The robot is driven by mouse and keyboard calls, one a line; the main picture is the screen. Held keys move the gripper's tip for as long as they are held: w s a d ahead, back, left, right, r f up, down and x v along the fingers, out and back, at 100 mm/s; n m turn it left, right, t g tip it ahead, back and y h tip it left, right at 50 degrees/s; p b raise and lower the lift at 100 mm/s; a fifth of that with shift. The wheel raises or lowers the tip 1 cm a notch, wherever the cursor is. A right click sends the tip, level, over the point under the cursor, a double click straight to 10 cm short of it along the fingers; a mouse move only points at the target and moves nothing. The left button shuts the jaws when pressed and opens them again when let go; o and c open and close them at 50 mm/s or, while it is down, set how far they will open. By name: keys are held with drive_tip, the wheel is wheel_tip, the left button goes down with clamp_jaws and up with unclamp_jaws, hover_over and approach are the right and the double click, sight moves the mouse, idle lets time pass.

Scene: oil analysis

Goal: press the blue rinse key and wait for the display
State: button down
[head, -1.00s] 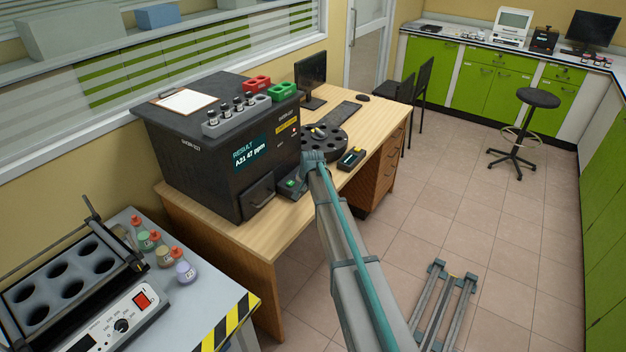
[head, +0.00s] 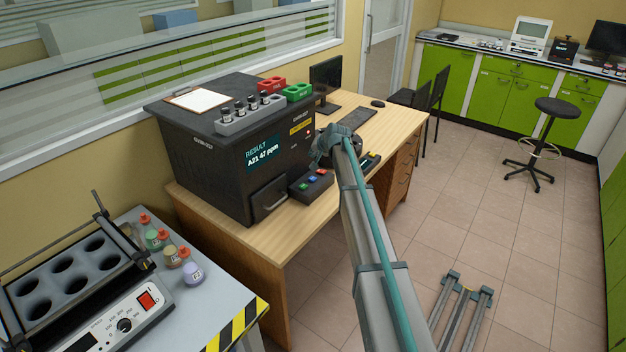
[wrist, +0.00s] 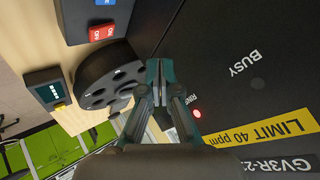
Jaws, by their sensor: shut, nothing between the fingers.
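The blue key (head: 312,179) sits between a green and a red key on a small black key box in front of the dark analyser (head: 215,165). In the wrist view the blue key (wrist: 104,3) is cut by the top edge, beside a red key. My gripper (head: 320,160) is shut and empty, above and beyond the key box, close to the analyser's front and apart from the keys; it also shows in the wrist view (wrist: 160,68). The display (head: 264,154) reads "RESULT A21 47 ppm". A red lamp (wrist: 197,113) is lit; the lamp by "BUSY" is dark.
A black round carousel (wrist: 108,88) stands near my gripper, with a small yellow-and-dark device (wrist: 47,92) beside it. Vials in a grey rack (head: 248,115), red and green racks and a clipboard lie on the analyser. A monitor (head: 325,78) stands behind.

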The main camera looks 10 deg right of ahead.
sight(314, 179)
drive_tip(key=shift+f+b, duration=1.65)
drive_tip(key=shift+f, duration=2.75)
drive_tip(key=shift+f, duration=0.1)
drive_tip(key=shift+f+b, duration=0.3)
drive_tip(key=shift+f, duration=0.05)
drive_tip(key=shift+f+b, duration=0.35)
drive_tip(key=shift+f, duration=0.2)
drive_tip(key=shift+r, duration=0.1)
drive_tip(key=shift+r+p, duration=0.35)
drive_tip(key=shift+r, duration=0.55)
drive_tip(key=shift+r, duration=0.1)
drive_tip(key=shift+r+p, duration=0.85)
drive_tip(key=shift+r, duration=1.55)
